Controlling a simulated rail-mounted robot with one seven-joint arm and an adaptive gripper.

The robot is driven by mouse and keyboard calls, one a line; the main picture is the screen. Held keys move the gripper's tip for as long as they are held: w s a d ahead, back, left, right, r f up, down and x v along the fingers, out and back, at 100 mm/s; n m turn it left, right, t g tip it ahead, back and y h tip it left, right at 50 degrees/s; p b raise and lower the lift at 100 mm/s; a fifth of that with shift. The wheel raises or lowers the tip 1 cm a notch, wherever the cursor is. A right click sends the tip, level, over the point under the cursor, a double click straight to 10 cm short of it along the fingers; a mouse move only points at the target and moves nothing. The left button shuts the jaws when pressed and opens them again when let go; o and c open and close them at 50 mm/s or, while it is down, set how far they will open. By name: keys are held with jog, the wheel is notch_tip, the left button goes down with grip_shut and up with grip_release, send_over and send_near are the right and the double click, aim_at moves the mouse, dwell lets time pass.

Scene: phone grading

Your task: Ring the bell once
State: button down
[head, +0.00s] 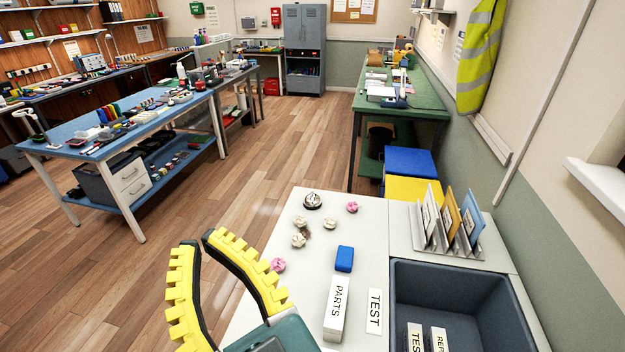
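A small bell (312,200) with a shiny dome and dark base stands at the far left corner of the pale table (370,215). My gripper (199,240) has yellow ridged fingers and is at the lower left, over the table's left edge and the floor in the picture. Its fingers bow around an empty space, with a gap between the tips, so it looks open and holds nothing. It is apart from the bell, which lies up and to the right of it in the picture. Nothing covers the bell.
Crumpled white paper (299,240) and pink balls (352,207) lie near the bell. A blue block (344,259), a PARTS block (336,308) and a TEST label (374,311) are nearer. A dark bin (455,272) and a file rack (447,243) stand right.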

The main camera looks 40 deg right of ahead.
notch_tip(320, 180, up, 31)
jog(key=p, duration=2.7)
jog(key=shift+r+p, duration=0.2)
jog(key=shift+p, duration=0.2)
